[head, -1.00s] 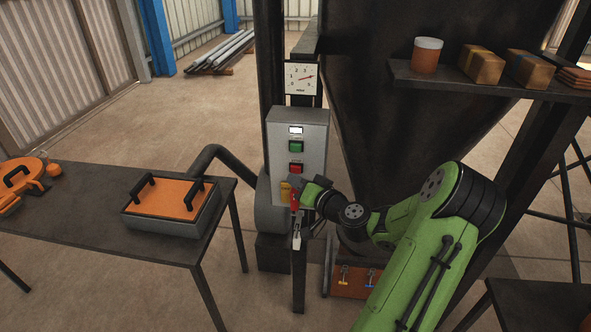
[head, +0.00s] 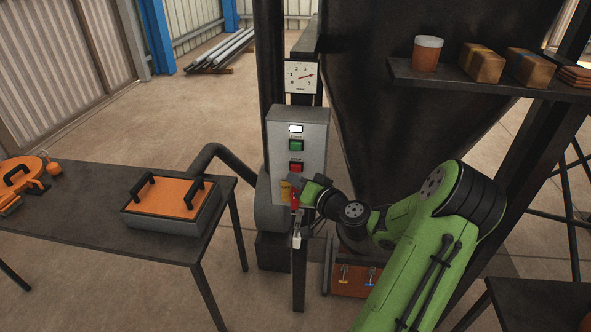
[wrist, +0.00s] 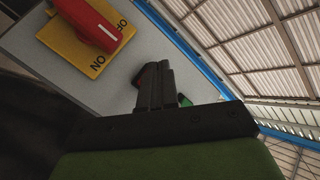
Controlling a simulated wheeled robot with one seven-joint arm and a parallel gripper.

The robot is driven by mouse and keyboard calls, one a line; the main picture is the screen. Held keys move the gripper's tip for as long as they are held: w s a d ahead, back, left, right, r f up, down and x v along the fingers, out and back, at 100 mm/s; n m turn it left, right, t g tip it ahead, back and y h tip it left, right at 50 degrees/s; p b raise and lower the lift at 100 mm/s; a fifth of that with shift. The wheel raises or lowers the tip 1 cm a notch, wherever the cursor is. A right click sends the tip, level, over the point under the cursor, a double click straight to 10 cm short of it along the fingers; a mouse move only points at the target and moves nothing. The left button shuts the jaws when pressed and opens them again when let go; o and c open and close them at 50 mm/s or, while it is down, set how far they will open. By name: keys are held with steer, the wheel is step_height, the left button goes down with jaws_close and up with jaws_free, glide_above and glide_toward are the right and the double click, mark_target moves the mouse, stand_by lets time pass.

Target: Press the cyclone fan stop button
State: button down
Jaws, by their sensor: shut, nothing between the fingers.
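The grey control box (head: 313,140) stands on a post near the middle of the head view. Its red button (head: 296,167) sits below a green button (head: 296,145); the small labels cannot be read. My gripper (head: 295,181) is shut and empty, just below the red button in the head view. In the wrist view the shut fingertips (wrist: 154,68) lie in front of the box face and partly hide the red button (wrist: 137,77). I cannot tell whether they touch it. The green button (wrist: 184,100) shows beyond the fingers.
A red rotary switch (wrist: 88,22) on a yellow plate (wrist: 68,47) lies close beside my fingers. A padlock (head: 297,241) hangs below the box. A dial gauge (head: 301,77) is above it. A table (head: 105,222) with an orange-lidded case (head: 172,198) stands left.

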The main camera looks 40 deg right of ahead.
steer(key=shift+w+d, duration=0.1)
steer(key=shift+d, duration=0.05)
stand_by(0.7)
steer(key=shift+w+d, duration=0.15)
steer(key=shift+d, duration=0.05)
steer(key=shift+w+d, duration=0.25)
steer(key=shift+d, duration=0.1)
stand_by(0.7)
steer(key=shift+a, duration=0.1)
steer(key=shift+s+a+b, duration=0.5)
steer(key=shift+a+b, duration=0.1)
steer(key=shift+b, duration=0.1)
steer(key=shift+s+a+b, duration=0.75)
steer(key=shift+s+a, duration=0.05)
steer(key=shift+a, duration=0.2)
steer(key=shift+s+a+b, duration=0.75)
steer(key=shift+a, duration=0.25)
